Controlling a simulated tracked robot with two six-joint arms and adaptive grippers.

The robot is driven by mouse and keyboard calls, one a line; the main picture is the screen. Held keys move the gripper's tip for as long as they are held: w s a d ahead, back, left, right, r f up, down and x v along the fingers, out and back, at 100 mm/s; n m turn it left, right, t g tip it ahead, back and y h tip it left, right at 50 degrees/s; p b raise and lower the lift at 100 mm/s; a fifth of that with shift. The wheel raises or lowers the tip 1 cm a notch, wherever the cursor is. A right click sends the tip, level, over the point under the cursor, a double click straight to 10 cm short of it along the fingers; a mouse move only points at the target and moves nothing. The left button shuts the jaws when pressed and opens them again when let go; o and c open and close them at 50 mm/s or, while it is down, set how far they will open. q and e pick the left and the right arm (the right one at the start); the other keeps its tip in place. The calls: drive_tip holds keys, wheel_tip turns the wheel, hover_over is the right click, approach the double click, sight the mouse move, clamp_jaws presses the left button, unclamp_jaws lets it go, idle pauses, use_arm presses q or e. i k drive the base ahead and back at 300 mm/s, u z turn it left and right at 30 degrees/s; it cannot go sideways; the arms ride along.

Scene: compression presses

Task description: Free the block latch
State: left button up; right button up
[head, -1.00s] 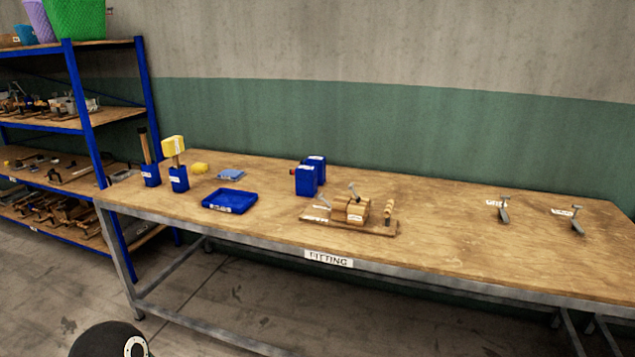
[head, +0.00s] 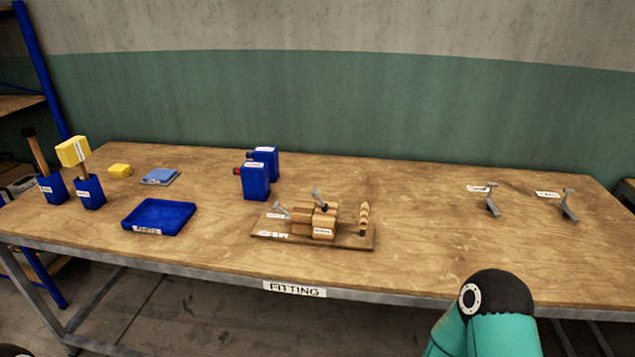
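A wooden press stands on a flat board (head: 345,241) near the front middle of the table. Wooden blocks (head: 322,222) sit on it, with a white label on the front one. A grey metal latch or lever (head: 317,195) rises above the blocks, and another grey lever (head: 281,210) is at their left. A ridged wooden piece (head: 363,218) stands upright at the board's right end. Which lever is the block latch I cannot tell, as the labels are too small to read. Neither gripper is in view; only a teal and black part of my arm shows at the bottom right.
On the table (head: 420,230) are a blue tray (head: 160,216), two blue canisters (head: 256,180), mallets in blue holders (head: 90,192), a yellow sponge (head: 120,170) and a blue cloth (head: 160,176). Two grey levers (head: 492,200) lie at the right. The table between press and levers is clear.

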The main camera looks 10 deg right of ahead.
sight(315, 193)
drive_tip(key=z, duration=0.2)
drive_tip(key=i, duration=0.65)
drive_tip(key=z, duration=0.5)
